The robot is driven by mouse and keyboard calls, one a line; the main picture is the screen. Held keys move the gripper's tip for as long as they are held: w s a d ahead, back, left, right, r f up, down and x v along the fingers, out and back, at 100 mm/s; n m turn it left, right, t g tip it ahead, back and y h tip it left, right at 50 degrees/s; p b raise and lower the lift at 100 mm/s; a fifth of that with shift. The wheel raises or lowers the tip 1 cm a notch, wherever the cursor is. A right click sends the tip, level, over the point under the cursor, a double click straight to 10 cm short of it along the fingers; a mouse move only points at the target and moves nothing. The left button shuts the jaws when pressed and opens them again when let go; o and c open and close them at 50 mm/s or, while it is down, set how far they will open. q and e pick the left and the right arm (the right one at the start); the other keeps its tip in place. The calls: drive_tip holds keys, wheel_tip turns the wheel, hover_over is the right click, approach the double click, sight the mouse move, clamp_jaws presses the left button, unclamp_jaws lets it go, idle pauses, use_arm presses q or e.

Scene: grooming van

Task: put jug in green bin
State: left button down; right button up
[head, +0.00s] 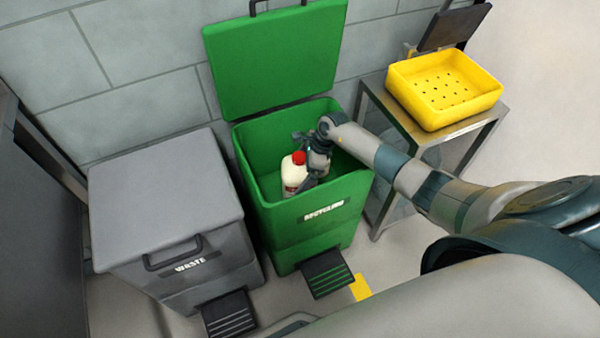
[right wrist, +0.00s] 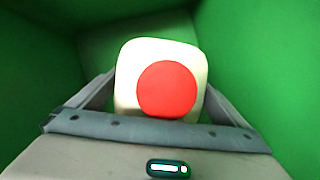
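The jug (head: 294,171) is white with a red cap and is inside the open green bin (head: 262,200), which is labelled RECYCLING. It looks upright, and the front wall hides its lower part. My right gripper (head: 312,172) reaches into the bin from the right, at the jug. In the right wrist view the jug (right wrist: 126,88) sits between my two fingers, which meet its sides, with green walls around it. Whether the jug touches the bin floor is hidden. My left gripper is not in view.
The green lid (head: 275,60) stands open against the block wall. A closed grey waste bin (head: 165,200) stands left of the green bin. On the right, a metal table (head: 425,135) holds a yellow perforated tray (head: 445,88). Foot pedals (head: 327,273) stick out in front.

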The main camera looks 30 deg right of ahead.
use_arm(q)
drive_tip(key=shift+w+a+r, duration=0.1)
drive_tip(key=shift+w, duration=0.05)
use_arm(e)
drive_tip(key=shift+r, duration=0.1)
drive_tip(key=shift+r, duration=0.15)
drive_tip(key=shift+r+p, duration=0.25)
drive_tip(key=shift+p, duration=0.25)
drive_tip(key=p+v, duration=0.1)
drive_tip(key=v, duration=1.1)
drive_tip(key=shift+r, duration=0.2)
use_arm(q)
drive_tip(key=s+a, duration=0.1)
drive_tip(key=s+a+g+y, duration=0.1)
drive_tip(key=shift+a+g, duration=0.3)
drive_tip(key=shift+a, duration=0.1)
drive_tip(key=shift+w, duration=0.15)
